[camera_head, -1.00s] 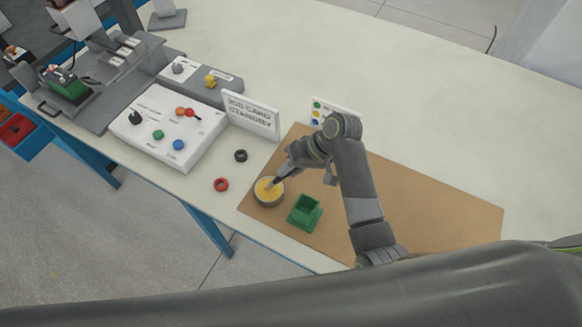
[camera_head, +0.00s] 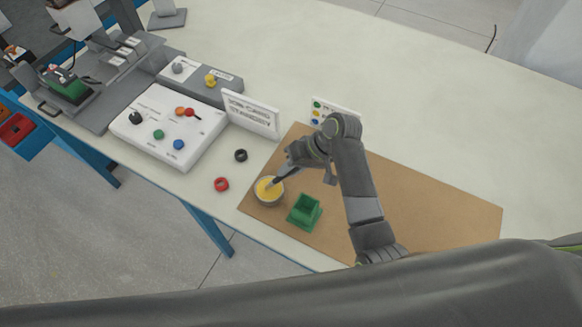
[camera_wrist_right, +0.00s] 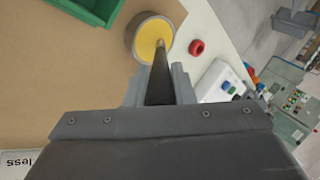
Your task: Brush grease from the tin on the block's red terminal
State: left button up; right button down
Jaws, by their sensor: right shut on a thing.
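The tin (camera_head: 269,191) is a round grey tub of yellow grease, on the brown mat's left end. My right gripper (camera_head: 288,168) is shut on a dark-handled brush (camera_head: 277,182). The brush slants down into the tin, and its tip is at the grease. In the right wrist view the brush handle (camera_wrist_right: 160,82) runs between the fingers (camera_wrist_right: 157,92) towards the tin (camera_wrist_right: 131,38). A green block (camera_head: 69,89) sits in a grey fixture at the far left. Small red and white bits show near its top, too small to tell the red terminal surely. My left gripper is not in view.
A green open box (camera_head: 304,212) stands beside the tin on the brown mat (camera_head: 440,205). A red ring (camera_head: 221,185) and a black ring (camera_head: 241,155) lie left of it. A white panel with coloured knobs (camera_head: 150,121) and a standing card (camera_head: 250,114) lie towards the fixture.

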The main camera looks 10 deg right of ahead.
jog(key=shift+r+p, duration=2.55)
jog(key=shift+p, duration=0.45)
jog(key=shift+r+p, duration=0.3)
jog(key=shift+r, duration=0.65)
